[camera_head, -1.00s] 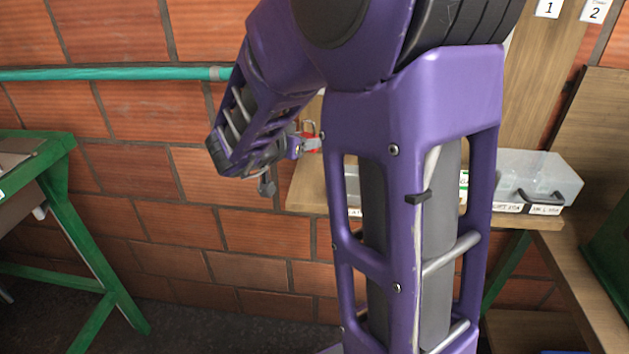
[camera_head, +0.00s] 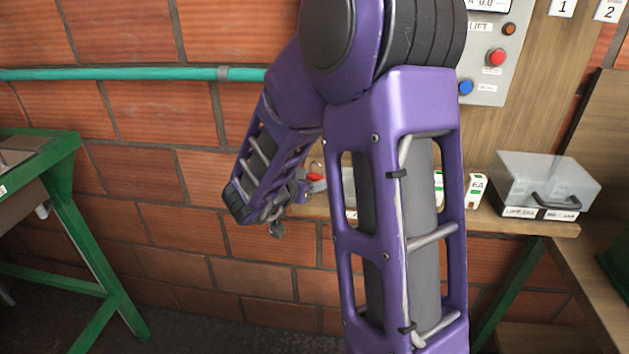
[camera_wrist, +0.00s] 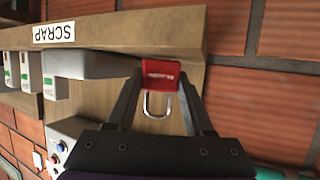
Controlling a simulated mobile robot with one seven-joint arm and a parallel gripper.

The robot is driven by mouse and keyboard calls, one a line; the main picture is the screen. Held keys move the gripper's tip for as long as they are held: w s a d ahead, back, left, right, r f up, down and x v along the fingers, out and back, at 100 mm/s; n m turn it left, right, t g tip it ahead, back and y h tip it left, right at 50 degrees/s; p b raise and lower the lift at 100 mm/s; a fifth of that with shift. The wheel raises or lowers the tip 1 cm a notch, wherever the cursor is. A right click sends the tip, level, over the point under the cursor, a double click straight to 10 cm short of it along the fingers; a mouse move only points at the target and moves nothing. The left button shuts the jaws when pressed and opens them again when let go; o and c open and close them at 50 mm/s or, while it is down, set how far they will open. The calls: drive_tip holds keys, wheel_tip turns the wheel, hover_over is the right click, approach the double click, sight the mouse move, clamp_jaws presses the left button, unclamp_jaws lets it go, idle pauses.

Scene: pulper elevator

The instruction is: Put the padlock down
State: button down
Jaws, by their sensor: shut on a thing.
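The padlock (camera_wrist: 161,75) has a red body and a silver shackle. In the wrist view it sits between the two fingertips of my gripper (camera_wrist: 160,82), which is shut on its body, with the shackle pointing back toward the palm. Beneath it in that view is the wooden shelf (camera_wrist: 140,30) with a SCRAP label. I cannot tell whether the padlock touches the shelf. In the head view the padlock (camera_head: 315,175) shows small and red near the shelf's left end, beside my gripper (camera_head: 302,190). My arm hides much of the shelf there.
A grey box (camera_wrist: 90,65) stands on the shelf close beside the padlock, with small white labelled boxes (camera_wrist: 28,72) beyond. A clear-lidded case (camera_head: 545,185) is at the shelf's right. A control panel (camera_head: 490,55) is above. A green-framed table (camera_head: 75,200) stands left.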

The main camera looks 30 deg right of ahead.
drive_tip(key=shift+f, duration=0.25)
drive_tip(key=shift+c, duration=1.4)
unclamp_jaws()
drive_tip(key=shift+r, duration=0.1)
drive_tip(key=shift+r, duration=0.15)
drive_tip(key=shift+s+a+r, duration=0.1)
drive_tip(key=shift+a+r, duration=0.1)
drive_tip(key=shift+a, duration=0.1)
drive_tip(key=p+v, duration=0.1)
drive_tip(key=v, duration=1)
drive_tip(key=shift+p, duration=0.4)
drive_tip(key=shift+s+a, duration=0.1)
drive_tip(key=shift+a, duration=0.05)
